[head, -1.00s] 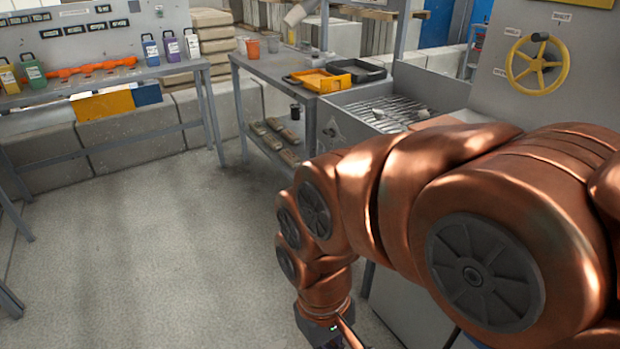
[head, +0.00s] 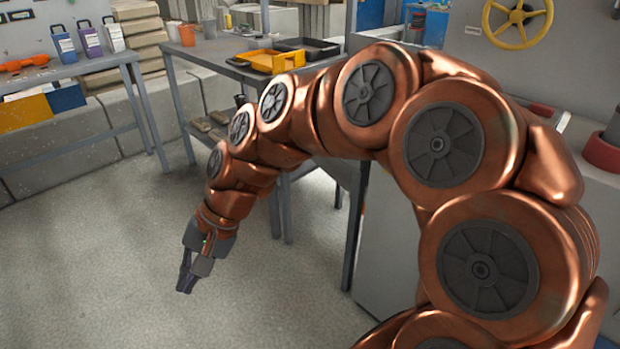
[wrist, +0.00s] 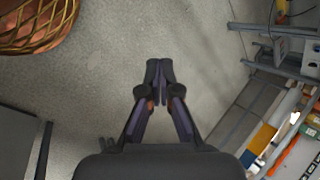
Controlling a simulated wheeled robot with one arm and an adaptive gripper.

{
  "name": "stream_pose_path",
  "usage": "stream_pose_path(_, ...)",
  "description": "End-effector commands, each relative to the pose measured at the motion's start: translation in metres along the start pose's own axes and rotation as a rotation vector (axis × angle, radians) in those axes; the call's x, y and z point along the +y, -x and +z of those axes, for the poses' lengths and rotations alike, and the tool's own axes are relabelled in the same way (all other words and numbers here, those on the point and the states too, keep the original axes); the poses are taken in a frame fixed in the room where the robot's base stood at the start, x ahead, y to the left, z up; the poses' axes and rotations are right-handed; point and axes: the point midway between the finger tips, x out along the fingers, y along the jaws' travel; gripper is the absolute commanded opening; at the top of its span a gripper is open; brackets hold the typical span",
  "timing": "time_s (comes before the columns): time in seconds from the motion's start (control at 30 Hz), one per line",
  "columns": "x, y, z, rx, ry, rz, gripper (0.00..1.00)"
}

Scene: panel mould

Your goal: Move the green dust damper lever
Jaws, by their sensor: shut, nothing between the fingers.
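I do not see a green dust damper lever in either current view. My gripper (head: 187,284) hangs pointing down over bare floor at the left of my arm in the head view. It is shut and empty, and its fingertips meet in the wrist view (wrist: 159,68). A yellow handwheel (head: 517,20) is on the grey panel (head: 578,62) at the upper right, well away from my gripper. My arm hides part of the panel's lower area and the bench below it.
A grey workbench (head: 222,52) holds a yellow tray (head: 268,61) and a black tray (head: 307,46). A side table (head: 98,62) with several small jugs stands at the left. A red and dark round object (head: 604,152) sits at the right edge. The floor (head: 110,250) at the left is clear.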

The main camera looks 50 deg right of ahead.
Motion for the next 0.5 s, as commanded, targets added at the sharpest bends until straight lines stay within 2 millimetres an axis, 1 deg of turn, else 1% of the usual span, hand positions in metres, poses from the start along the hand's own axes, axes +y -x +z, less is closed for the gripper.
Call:
stream_pose_path(0.03, 0.001, -0.013, -0.031, 0.014, -0.109, -0.097, 0.0)
stream_pose_path(0.07, -0.002, -0.011, -0.048, 0.029, -0.171, -0.155, 0.0)
stream_pose_path(0.1, -0.005, -0.007, -0.072, 0.045, -0.257, -0.234, 0.0)
stream_pose_path(0.17, -0.004, 0.0, -0.108, 0.06, -0.391, -0.351, 0.0)
stream_pose_path(0.2, 0.0, 0.007, -0.134, 0.071, -0.481, -0.432, 0.0)
stream_pose_path(0.27, 0.012, 0.021, -0.174, 0.091, -0.621, -0.555, 0.0)
stream_pose_path(0.3, 0.025, 0.032, -0.201, 0.1, -0.714, -0.638, 0.0)
stream_pose_path(0.37, 0.051, 0.049, -0.239, 0.112, -0.857, -0.764, 0.0)
stream_pose_path(0.4, 0.073, 0.06, -0.265, 0.122, -0.954, -0.851, 0.0)
stream_pose_path(0.47, 0.111, 0.08, -0.3, 0.132, -1.089, -0.979, 0.0)
stream_pose_path(0.5, 0.138, 0.091, -0.32, 0.135, -1.176, -1.062, 0.0)
